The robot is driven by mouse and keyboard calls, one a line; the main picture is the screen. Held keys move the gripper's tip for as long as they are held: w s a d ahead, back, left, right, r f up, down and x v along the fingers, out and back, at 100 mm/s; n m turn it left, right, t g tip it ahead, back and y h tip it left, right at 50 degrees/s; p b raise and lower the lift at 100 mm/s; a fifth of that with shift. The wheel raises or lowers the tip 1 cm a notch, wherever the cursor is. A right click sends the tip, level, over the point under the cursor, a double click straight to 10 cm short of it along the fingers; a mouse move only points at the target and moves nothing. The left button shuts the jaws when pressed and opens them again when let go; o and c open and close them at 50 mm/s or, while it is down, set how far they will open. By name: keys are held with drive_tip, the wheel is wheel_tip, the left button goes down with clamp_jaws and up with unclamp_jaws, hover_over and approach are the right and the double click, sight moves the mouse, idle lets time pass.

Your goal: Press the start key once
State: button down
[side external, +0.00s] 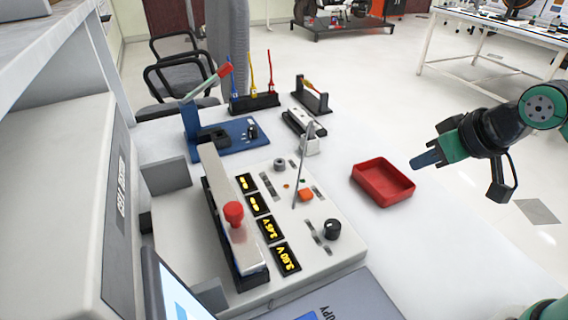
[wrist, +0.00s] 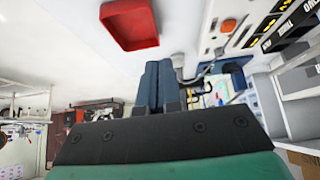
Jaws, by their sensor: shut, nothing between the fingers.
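The orange key also shows near the top of the wrist view (wrist: 228,25). A red knob (side external: 233,213) stands on a metal bar at the panel's left. My gripper (side external: 427,159) is at the right, beyond the red tray and well apart from the panel. Its blue fingers (wrist: 158,68) are together, with nothing between them.
An empty red tray (side external: 384,183) lies between my gripper and the panel. A blue lever fixture (side external: 240,138) and a rack of coloured probes (side external: 254,102) are farther back. A screen is in front.

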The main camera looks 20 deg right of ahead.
drive_tip(key=n+t+y, duration=0.2)
drive_tip(key=n, duration=0.9)
hover_over(309, 194)
drive_tip(key=shift+r, duration=0.3)
drive_tip(key=shift+f, duration=0.15)
drive_tip(key=shift+f, duration=4.3)
drive_tip(key=shift+f, duration=0.4)
